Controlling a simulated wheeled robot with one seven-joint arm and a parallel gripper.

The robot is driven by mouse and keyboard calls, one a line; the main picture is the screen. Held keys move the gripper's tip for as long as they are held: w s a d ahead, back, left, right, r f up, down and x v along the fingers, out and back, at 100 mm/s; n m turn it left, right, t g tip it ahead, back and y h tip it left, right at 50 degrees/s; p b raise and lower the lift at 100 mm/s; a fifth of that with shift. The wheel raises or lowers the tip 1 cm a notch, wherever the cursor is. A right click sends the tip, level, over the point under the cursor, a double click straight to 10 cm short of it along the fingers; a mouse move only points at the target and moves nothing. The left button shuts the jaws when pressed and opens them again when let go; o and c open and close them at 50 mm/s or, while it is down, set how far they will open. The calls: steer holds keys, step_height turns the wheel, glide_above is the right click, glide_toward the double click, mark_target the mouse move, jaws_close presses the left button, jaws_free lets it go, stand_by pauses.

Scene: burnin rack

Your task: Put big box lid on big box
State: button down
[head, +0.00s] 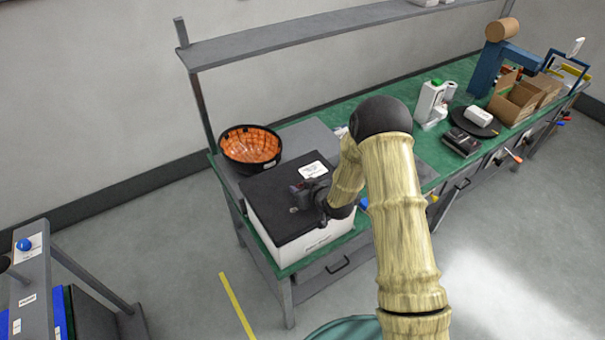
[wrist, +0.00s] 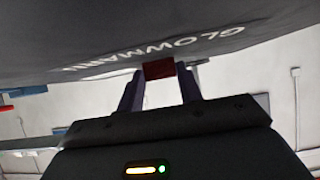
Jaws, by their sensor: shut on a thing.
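The big box lid (head: 285,180) is a flat black panel with a white label, at the left end of the green bench in the head view. It covers the top of the white big box (head: 315,243); I cannot tell whether it is fully seated or slightly above the rim. My gripper (head: 301,194) is over the lid's right part, shut on its small grip. In the wrist view, my two fingers (wrist: 160,80) close around a dark red block (wrist: 159,69) at the lid's dark surface (wrist: 100,40), which bears the letters "GLOWMANN". The box's inside is hidden.
A black basket with orange lining (head: 250,148) stands just behind the box. A grey shelf (head: 300,38) runs above the bench's back.

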steer(key=shift+w, duration=0.4)
steer(key=shift+r, duration=0.1)
steer(key=shift+s, duration=0.15)
steer(key=shift+b, duration=0.3)
steer(key=shift+f+b, duration=0.8)
steer(key=shift+b, duration=0.05)
steer(key=shift+f+b, duration=2.1)
steer(key=shift+b, duration=0.7)
stand_by(1.1)
steer(key=c, duration=0.9)
jaws_free()
steer(key=shift+o, duration=0.2)
